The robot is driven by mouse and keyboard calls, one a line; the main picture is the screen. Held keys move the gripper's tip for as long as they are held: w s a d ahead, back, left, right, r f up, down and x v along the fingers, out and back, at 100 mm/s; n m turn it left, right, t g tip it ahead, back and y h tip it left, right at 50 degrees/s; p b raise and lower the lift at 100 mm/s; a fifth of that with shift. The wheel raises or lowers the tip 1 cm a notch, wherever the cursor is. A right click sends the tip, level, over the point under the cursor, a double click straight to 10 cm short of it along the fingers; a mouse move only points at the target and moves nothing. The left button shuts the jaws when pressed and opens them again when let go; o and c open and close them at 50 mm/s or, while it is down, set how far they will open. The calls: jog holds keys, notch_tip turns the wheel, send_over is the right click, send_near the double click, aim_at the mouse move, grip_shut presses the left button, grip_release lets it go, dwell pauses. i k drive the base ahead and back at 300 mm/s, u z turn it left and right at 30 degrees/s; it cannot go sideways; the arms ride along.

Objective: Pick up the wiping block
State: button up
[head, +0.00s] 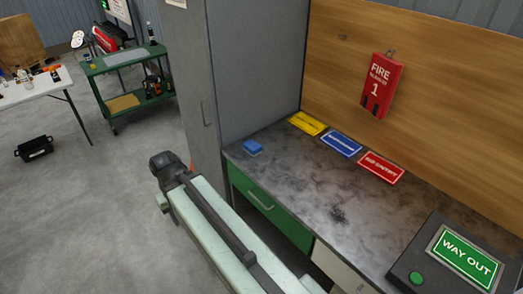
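A small blue block (253,147), which looks like the wiping block, lies on the dark grey countertop (290,185) near its left end, close to the grey cabinet side. Nothing covers it. My pale green arm reaches up from the bottom of the view to a dark joint, left of the counter and in front of it. No gripper fingers show, so I cannot see whether my gripper is open or shut.
Yellow (307,123), blue (342,144) and red (381,168) signs lie along the counter's back. A dark box with a green WAY OUT sign (467,257) stands front right. A tall grey cabinet (250,70) borders the counter's left. A green cart (128,68) stands farther back.

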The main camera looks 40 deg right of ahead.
aim_at(253, 148)
jog(key=u, duration=0.1)
jog(key=i, duration=1.45)
jog(key=z, duration=0.05)
